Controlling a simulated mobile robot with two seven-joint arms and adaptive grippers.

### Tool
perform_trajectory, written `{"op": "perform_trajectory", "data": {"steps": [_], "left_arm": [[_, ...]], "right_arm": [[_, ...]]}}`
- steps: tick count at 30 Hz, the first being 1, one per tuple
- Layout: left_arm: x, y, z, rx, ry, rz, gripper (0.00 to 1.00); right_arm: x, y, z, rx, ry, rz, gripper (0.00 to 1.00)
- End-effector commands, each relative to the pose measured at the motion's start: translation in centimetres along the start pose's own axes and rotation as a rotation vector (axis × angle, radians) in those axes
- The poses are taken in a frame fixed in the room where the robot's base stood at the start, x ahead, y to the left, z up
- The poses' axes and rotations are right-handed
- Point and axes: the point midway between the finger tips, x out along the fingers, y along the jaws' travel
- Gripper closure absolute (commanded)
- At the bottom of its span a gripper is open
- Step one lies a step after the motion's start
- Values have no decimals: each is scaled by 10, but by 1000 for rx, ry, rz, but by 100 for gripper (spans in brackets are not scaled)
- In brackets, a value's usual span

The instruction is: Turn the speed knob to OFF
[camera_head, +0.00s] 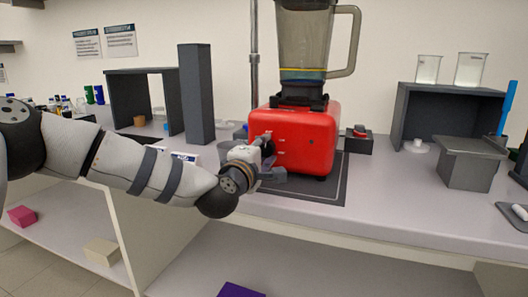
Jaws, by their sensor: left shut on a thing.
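A red blender base (312,138) stands on a dark mat (325,193) on the bench, with a clear jar (305,40) on top. My left arm comes in from the left, and my left gripper (267,158) is against the left part of the base's front face. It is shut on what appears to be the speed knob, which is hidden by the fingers. Small pale markings show on the red face near the gripper. The knob's pointer and setting cannot be read. My right gripper is not in view.
A small dark box with a red button (359,135) stands right of the base. A tall dark block (196,95) and open dark frame (145,100) stand left. A shelf box (428,105) with beakers (470,69) and a grey block (468,165) stand right. The front bench is clear.

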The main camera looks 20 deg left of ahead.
Motion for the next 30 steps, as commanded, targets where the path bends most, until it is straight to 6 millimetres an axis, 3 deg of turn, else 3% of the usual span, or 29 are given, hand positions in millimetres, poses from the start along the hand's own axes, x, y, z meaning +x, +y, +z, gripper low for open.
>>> {"op": "perform_trajectory", "data": {"steps": [12, 29, 30], "left_arm": [[0, 0, 0, -172, -1, 0, 94], [0, 1, 0, -196, -1, 1, 94], [0, 1, 0, -196, -1, 1, 57]], "right_arm": [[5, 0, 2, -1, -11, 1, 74], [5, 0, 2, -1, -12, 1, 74], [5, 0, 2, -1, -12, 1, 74]]}}
